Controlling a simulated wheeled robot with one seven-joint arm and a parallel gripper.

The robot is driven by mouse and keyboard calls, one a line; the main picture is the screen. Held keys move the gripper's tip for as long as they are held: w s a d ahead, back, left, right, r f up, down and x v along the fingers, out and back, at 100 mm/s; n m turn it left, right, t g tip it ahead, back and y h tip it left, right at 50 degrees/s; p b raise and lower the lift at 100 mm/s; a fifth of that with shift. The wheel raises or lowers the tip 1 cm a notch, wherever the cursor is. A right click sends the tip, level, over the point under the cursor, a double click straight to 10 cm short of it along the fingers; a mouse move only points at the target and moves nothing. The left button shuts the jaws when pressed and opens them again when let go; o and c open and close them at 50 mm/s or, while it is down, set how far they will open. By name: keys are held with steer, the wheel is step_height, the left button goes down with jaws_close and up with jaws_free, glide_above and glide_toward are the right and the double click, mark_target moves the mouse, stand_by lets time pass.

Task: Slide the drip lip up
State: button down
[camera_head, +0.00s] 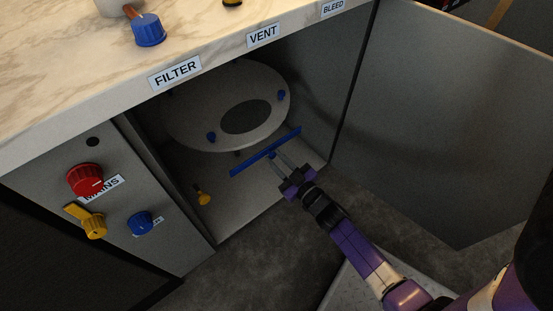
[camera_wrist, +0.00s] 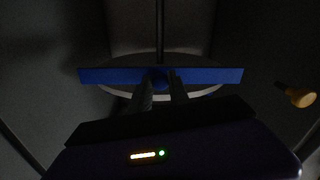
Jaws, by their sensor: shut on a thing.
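The drip lip looks to be the long blue bar (camera_head: 250,163) inside the open cabinet, below the front of the round pale plate. It also shows in the wrist view as a wide blue strip (camera_wrist: 110,76) across the middle. My gripper (camera_head: 277,158) reaches in from the lower right. In the wrist view its two fingers (camera_wrist: 161,88) meet around a small dark blue knob (camera_wrist: 160,77) at the middle of the bar. The fingers hide part of the knob. My gripper is shut on it.
The round plate (camera_head: 185,125) has a dark oval opening and blue knobs. A yellow knob (camera_head: 204,198) sits low on the left inside the cabinet. The open door (camera_head: 440,130) stands to the right. The counter edge (camera_head: 100,118) overhangs above.

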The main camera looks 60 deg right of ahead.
step_height(320, 180, up, 6)
steer(key=p, duration=0.5)
steer(key=shift+f, duration=0.25)
steer(key=c, duration=1.2)
jaws_free()
steer(key=shift+r, duration=0.1)
steer(key=shift+c, duration=0.2)
steer(key=shift+o, duration=0.2)
steer(key=v, duration=0.7)
steer(key=shift+s+p, duration=0.4)
steer(key=shift+p, duration=0.05)
